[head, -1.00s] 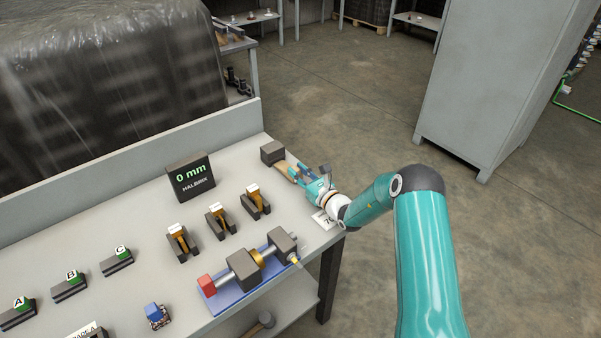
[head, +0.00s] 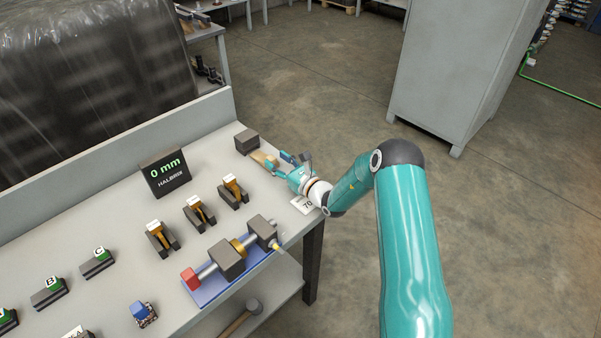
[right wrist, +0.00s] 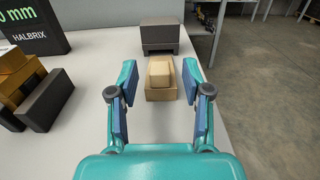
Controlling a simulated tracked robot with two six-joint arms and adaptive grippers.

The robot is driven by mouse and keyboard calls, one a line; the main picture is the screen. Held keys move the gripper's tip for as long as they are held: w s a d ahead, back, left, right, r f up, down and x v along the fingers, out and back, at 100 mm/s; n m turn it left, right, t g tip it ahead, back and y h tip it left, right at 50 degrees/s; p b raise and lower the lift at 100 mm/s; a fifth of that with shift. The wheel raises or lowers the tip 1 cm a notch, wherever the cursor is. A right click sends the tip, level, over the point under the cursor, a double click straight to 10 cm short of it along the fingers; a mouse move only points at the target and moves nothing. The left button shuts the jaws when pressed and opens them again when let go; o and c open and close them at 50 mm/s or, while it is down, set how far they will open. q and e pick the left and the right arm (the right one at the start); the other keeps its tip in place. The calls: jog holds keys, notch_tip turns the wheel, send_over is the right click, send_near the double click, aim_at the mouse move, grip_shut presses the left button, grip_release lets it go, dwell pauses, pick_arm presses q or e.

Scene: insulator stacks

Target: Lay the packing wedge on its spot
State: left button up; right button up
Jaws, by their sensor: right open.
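My right gripper (head: 281,163) is open, low over the bench. In the right wrist view its fingers (right wrist: 160,84) stand on either side of the tan block, with a gap at each side. Whether the wooden piece is the spot, I cannot tell. My left gripper is out of view.
A dark grey block (head: 247,141) stands just beyond the tan block. A display reading 0 mm (head: 165,172), several dark holders with brass-coloured pieces (head: 196,214) and a blue-based fixture (head: 228,273) occupy the bench. A white card (head: 303,205) lies by the right edge.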

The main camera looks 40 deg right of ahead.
jog(key=s, duration=0.3)
jog(key=s+b, duration=0.1)
jog(key=s, duration=0.6)
jog(key=shift+d+r, duration=0.2)
jog(key=shift+d, duration=0.2)
